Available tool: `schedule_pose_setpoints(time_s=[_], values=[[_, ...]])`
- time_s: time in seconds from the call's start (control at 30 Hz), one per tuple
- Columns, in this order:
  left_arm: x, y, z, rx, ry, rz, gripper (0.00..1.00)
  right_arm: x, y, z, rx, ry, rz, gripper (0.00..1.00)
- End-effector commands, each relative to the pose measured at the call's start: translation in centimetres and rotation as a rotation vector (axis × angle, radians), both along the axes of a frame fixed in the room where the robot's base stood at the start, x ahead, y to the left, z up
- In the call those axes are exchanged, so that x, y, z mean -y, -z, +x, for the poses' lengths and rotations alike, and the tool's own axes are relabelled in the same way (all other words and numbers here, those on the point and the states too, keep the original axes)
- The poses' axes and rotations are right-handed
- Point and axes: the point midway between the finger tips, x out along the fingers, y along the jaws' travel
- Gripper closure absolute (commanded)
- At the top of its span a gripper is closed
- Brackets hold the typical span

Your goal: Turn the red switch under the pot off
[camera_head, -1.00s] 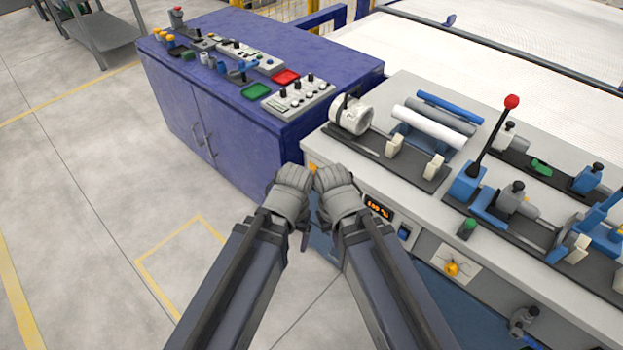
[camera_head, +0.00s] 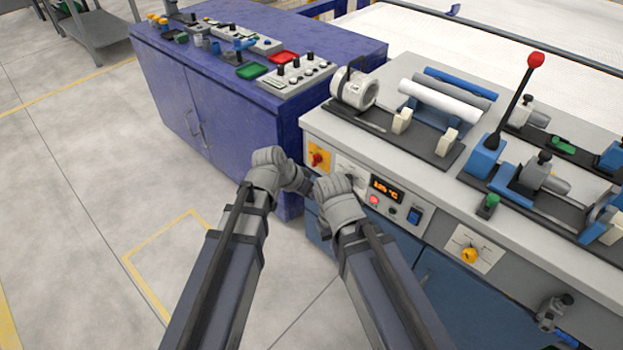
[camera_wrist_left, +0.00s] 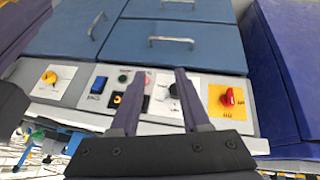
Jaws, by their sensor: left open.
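The red switch (camera_head: 317,159) sits on a yellow plate on the front panel of the grey workbench. It is below the white round pot-like vessel (camera_head: 355,88) on the bench top. In the left wrist view the panel appears upside down, and the red switch (camera_wrist_left: 231,97) is right of my fingers. My left gripper (camera_wrist_left: 160,75) is open and empty, its fingers pointing at the panel. In the head view my left gripper (camera_head: 300,184) is just below and left of the red switch, apart from it. My right gripper (camera_head: 323,190) is beside it; its fingers are largely hidden.
Beside the switch are a dark knob (camera_wrist_left: 174,90), an orange-lit display (camera_head: 386,189), a blue rocker switch (camera_head: 414,215) and a yellow knob (camera_head: 468,255). A purple cabinet (camera_head: 215,95) stands at the left, close to the switch. The floor in front is clear.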

Motion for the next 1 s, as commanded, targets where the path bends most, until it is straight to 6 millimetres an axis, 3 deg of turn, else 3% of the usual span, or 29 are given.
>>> schedule_pose_setpoints(time_s=[0.03, 0.1, 0.3, 0.4, 0.5, 0.67, 1.0], values=[[-0.1, 2.7, 2.3, 0.056, 0.008, -0.047, 0.54, 0.0, 3.6, 0.0, 0.000, 0.000, -0.001, 1.00], [-0.1, 3.7, 4.9, 0.146, 0.021, -0.112, 0.54, 0.0, 5.9, 0.0, 0.000, -0.001, -0.001, 1.00], [-2.0, 5.4, 11.8, 0.406, 0.012, -0.238, 0.54, 0.1, 11.8, 0.0, 0.001, -0.001, -0.003, 1.00], [-3.4, 5.7, 14.4, 0.510, -0.009, -0.269, 0.54, 0.1, 13.8, 0.0, 0.001, -0.001, -0.003, 1.00], [-4.7, 5.7, 16.1, 0.584, -0.030, -0.286, 0.54, 0.1, 15.1, 0.0, 0.001, -0.002, -0.004, 1.00], [-5.8, 5.4, 17.3, 0.643, -0.049, -0.294, 0.54, 0.1, 15.8, 0.0, 0.001, -0.002, -0.004, 1.00], [-5.4, 5.6, 18.0, 0.650, -0.049, -0.295, 0.54, 0.1, 16.1, 0.0, 0.001, -0.002, -0.005, 1.00]])
